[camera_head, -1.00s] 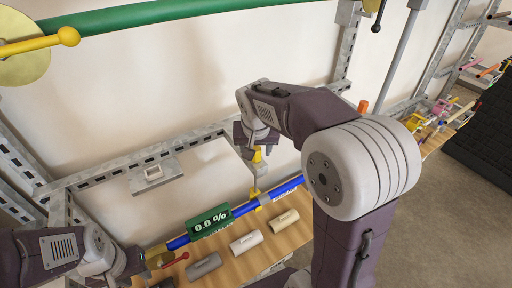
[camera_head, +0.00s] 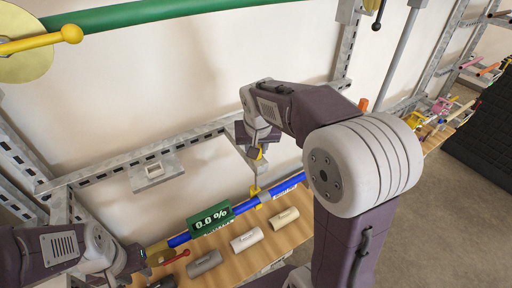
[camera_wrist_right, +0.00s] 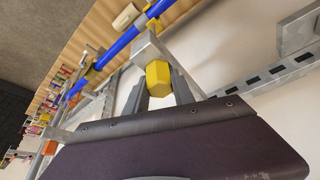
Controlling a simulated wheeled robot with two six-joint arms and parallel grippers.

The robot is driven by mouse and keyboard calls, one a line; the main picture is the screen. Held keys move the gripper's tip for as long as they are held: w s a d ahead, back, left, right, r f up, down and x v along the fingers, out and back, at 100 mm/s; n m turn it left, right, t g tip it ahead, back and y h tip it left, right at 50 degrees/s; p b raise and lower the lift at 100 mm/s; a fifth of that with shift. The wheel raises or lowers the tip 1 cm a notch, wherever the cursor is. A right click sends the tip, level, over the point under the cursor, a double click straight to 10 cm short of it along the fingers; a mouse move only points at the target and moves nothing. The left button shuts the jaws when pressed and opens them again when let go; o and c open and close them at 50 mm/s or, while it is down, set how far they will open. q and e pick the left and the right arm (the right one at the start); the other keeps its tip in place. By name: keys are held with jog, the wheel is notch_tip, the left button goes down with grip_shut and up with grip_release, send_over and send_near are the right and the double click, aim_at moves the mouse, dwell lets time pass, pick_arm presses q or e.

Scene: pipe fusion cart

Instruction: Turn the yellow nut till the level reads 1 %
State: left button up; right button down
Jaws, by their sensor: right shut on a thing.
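The yellow nut (camera_wrist_right: 158,78) is a hexagonal piece between my right gripper's fingers (camera_wrist_right: 160,92), which are shut on it. In the head view the nut (camera_head: 260,154) is a small yellow patch beneath the right wrist, mostly hidden. The green level display (camera_head: 211,219) on the blue pipe reads 0.0 %. My left gripper (camera_head: 143,262) is low at the left, near the pipe's left end; its fingers are too dark and small to tell whether they are open.
A blue pipe (camera_head: 240,208) runs above a wooden board (camera_head: 235,259) with several grey and cream sleeves. A red-handled part (camera_head: 177,257) lies beside the left gripper. Metal rails (camera_head: 120,170) cross the wall behind. A green pipe (camera_head: 150,14) passes overhead.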

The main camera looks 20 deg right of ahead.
jog(key=n+y, duration=0.1)
jog(key=n, duration=0.2)
jog(key=shift+r+n, duration=0.1)
jog(key=shift+n, duration=0.3)
jog(key=shift+n+y+b, duration=0.35)
jog(key=shift+n+y, duration=0.75)
jog(key=shift+n, duration=1.2)
jog(key=c, duration=1.1)
grip_release()
jog(key=shift+o, duration=0.2)
jog(key=shift+r, duration=0.1)
